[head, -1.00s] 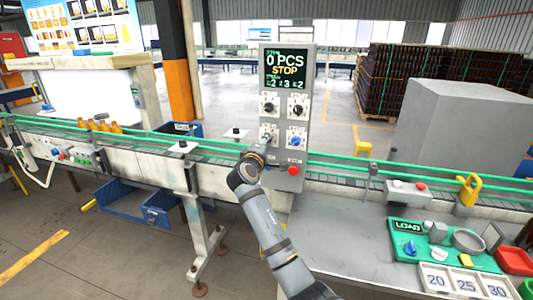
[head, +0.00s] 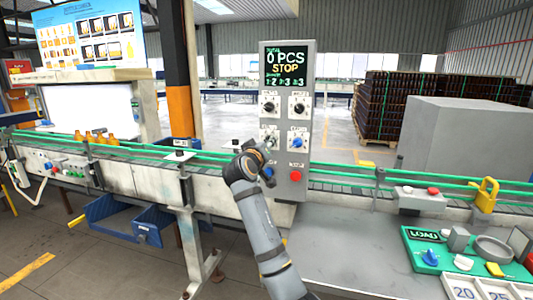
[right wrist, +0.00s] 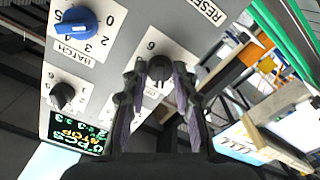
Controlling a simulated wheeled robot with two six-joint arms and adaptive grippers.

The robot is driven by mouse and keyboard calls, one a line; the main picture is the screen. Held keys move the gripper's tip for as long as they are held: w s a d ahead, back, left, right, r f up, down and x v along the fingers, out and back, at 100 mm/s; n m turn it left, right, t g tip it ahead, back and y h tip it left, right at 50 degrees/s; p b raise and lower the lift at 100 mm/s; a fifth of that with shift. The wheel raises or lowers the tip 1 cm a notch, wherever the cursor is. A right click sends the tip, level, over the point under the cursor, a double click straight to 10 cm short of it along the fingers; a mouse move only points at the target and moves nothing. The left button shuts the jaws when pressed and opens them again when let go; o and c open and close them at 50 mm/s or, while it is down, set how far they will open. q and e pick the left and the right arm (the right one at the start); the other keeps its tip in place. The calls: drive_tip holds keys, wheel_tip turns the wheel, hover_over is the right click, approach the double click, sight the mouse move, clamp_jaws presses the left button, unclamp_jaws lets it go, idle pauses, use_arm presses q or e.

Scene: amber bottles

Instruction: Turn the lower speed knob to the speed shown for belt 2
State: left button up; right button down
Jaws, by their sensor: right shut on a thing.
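My right gripper (head: 264,150) reaches the panel's lower left. In the right wrist view, where the panel is upside down, my right gripper (right wrist: 158,90) is shut on a dark lower knob (right wrist: 159,68). A 6 shows beside this knob; its pointer and the rest of its scale are hidden. My left gripper is out of view.
A blue BATCH knob (head: 297,142) sits right of the held knob, with a red button (head: 296,174) below. Two black knobs, left (head: 269,107) and right (head: 299,108), sit above. Green conveyor rails (head: 345,171) run past the panel. A grey table (head: 350,250) lies in front.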

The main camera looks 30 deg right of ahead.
drive_tip(key=shift+f+m+b, duration=0.3)
drive_tip(key=shift+m+b, duration=0.25)
drive_tip(key=shift+m, duration=0.15)
drive_tip(key=c, duration=1.1)
unclamp_jaws()
drive_tip(key=shift+r, duration=0.15)
drive_tip(key=shift+o, duration=0.2)
drive_tip(key=v, duration=1.2)
drive_tip(key=shift+w, duration=0.1)
